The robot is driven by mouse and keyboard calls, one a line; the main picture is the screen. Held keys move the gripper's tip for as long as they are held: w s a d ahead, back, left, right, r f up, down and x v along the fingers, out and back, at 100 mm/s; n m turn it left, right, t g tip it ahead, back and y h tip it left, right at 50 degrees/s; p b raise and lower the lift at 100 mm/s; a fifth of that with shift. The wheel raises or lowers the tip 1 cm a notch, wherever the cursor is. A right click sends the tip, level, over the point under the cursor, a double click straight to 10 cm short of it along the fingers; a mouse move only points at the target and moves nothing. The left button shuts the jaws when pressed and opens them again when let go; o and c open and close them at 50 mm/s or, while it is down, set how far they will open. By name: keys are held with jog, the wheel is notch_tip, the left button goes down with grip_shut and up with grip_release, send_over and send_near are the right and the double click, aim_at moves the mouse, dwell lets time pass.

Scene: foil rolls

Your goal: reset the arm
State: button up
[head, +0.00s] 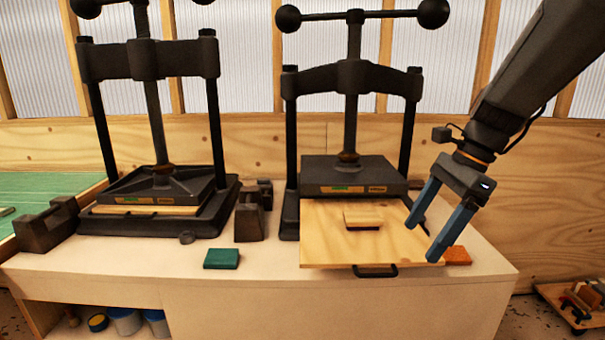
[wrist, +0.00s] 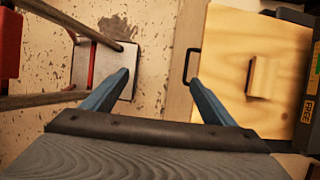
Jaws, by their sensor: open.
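My gripper (head: 430,237) has two blue fingers spread apart with nothing between them. It hangs over the right front part of the bench, beside the right edge of a pulled-out wooden board in the head view. In the wrist view my gripper (wrist: 162,90) points down past the bench's front edge, with the floor below on the left and the board on the right. My arm (head: 535,75) reaches in from the upper right of the head view.
Two black screw presses, left (head: 155,215) and right (head: 345,170), stand on the bench (head: 270,290). The board (head: 325,245) holds a small wooden block (head: 363,219). A green block (head: 221,259) and an orange block (head: 458,256) lie near the front. Dark weights (head: 249,220) stand between the presses.

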jog(key=s+a+f+n+h, duration=0.2)
jog(key=s+f+n, duration=0.2)
jog(key=f+n, duration=0.3)
jog(key=s+a+f+n+t+h, duration=0.1)
jog(key=s+a+f+n+h, duration=0.1)
jog(key=s+f+n, duration=0.3)
jog(key=shift+s+a+f+n, duration=0.3)
jog(key=shift+f+n, duration=1.3)
jog(key=shift+n, duration=1.4)
